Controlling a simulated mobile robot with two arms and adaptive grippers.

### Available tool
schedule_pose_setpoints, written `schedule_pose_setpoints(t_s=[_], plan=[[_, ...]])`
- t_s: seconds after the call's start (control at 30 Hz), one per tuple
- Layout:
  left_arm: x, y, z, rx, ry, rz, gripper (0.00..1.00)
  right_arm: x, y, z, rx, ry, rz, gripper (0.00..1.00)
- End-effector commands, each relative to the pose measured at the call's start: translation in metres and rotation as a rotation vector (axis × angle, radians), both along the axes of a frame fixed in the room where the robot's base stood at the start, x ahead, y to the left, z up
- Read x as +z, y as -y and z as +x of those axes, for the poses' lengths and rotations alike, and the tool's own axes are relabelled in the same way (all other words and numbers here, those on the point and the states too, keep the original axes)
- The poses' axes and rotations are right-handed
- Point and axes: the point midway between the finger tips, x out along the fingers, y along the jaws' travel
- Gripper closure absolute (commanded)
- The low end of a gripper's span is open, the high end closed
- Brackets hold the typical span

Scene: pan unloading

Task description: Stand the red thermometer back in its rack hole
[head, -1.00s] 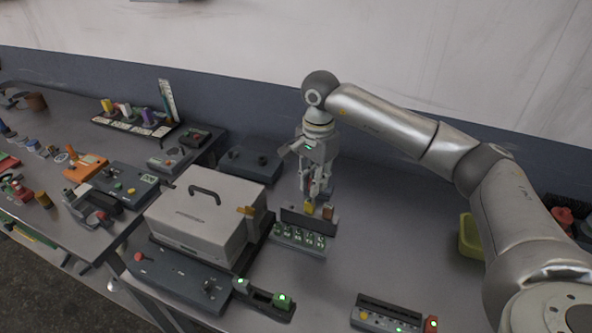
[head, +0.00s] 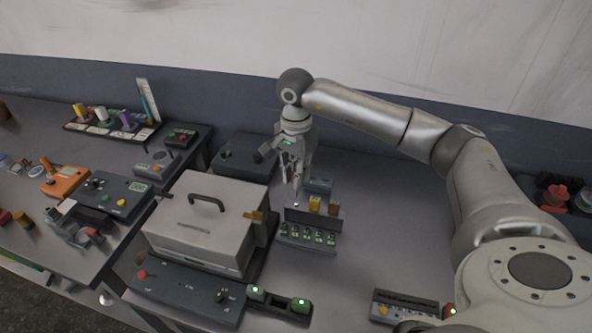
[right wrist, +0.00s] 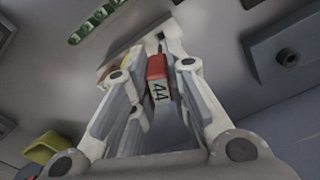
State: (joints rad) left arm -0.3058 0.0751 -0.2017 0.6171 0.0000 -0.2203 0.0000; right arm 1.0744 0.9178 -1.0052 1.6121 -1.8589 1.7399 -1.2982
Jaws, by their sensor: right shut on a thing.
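My right gripper (head: 296,190) is shut on a red piece (right wrist: 157,68) with a pale end marked "44", which shows between the fingers in the right wrist view. I take it for the red thermometer; its lower part is hidden. The gripper points down just behind and left of a dark rack-like block (head: 296,233) with a row of green-marked labels. A yellow block (head: 315,203) and a brown block (head: 334,208) stand at its back. I cannot make out which hole is the thermometer's. My left gripper is not in view.
A large pale box with a black handle (head: 205,228) stands left of the gripper. A dark box (head: 243,160) lies behind it. A green-lit unit (head: 280,303) is in front. Another bench at left holds several coloured parts.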

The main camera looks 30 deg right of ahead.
Motion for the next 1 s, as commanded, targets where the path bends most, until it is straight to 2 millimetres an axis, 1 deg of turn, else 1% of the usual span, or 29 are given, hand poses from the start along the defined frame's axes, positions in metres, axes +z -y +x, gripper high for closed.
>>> schedule_pose_setpoints(t_s=[0.03,0.27,0.53,0.6,0.73,1.0], plan=[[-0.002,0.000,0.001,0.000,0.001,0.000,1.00,-0.004,0.000,0.000,0.000,-0.001,0.000,1.00],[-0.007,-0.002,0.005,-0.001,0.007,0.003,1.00,-0.016,0.000,0.000,0.000,-0.001,0.001,1.00],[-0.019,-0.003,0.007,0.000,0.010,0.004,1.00,-0.031,0.000,0.000,0.000,0.000,0.001,1.00],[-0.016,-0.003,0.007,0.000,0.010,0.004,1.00,-0.027,0.000,0.000,0.000,0.000,0.000,1.00],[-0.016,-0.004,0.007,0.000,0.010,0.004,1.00,-0.027,0.000,0.000,0.000,0.000,0.000,1.00],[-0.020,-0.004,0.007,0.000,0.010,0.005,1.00,-0.028,0.000,0.000,0.000,0.001,0.000,1.00]])
